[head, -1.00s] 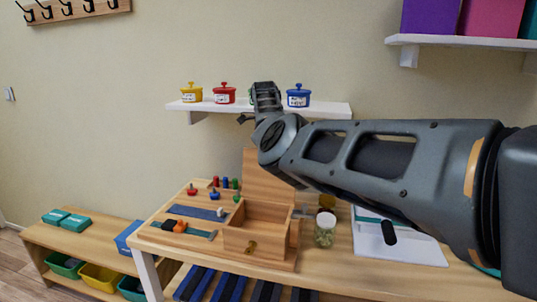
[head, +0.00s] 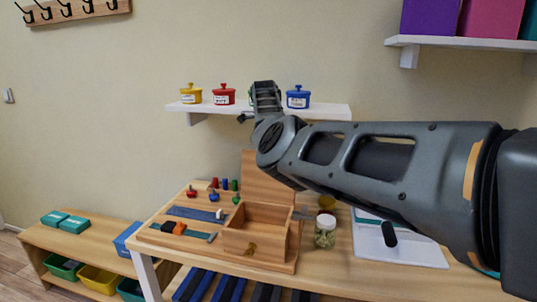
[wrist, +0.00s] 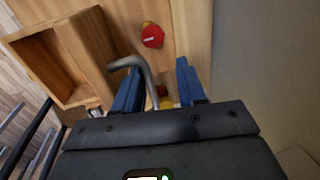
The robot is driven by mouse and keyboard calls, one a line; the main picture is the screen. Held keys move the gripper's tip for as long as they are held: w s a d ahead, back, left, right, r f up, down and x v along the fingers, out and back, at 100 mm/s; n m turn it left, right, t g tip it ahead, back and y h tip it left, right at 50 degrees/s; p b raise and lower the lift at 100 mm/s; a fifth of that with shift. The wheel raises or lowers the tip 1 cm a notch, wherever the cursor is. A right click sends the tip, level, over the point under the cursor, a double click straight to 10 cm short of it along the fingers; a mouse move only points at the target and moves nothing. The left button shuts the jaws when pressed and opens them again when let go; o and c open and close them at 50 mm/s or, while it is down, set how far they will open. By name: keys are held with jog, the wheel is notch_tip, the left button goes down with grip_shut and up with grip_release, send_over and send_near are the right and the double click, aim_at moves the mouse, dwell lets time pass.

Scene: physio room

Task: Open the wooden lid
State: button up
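The wooden box (head: 236,243) stands on a wooden board on the table, with a brass-coloured latch (head: 251,249) on its front. Its wooden lid (head: 268,180) stands raised at the back, and the box interior shows open. The open box (wrist: 72,97) is also at the left of the wrist view. My gripper (wrist: 158,82) shows there with two blue fingers apart and nothing clearly held between them. A bent grey rod (wrist: 140,64) passes close beside the left finger; I cannot tell whether they touch.
A red-topped thing (wrist: 152,36) is beyond the fingers. Small coloured pegs (head: 225,184) are on the board. Pots (head: 224,95) stand on the wall shelf above.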

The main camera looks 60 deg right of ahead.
jog(key=r, duration=0.3)
jog(key=a+r, duration=0.1)
jog(key=r, duration=0.3)
jog(key=shift+a+b, duration=0.15)
jog(key=shift+b, duration=0.2)
jog(key=shift+s+r, duration=0.1)
jog(key=shift+r, duration=0.25)
jog(key=shift+s, duration=0.15)
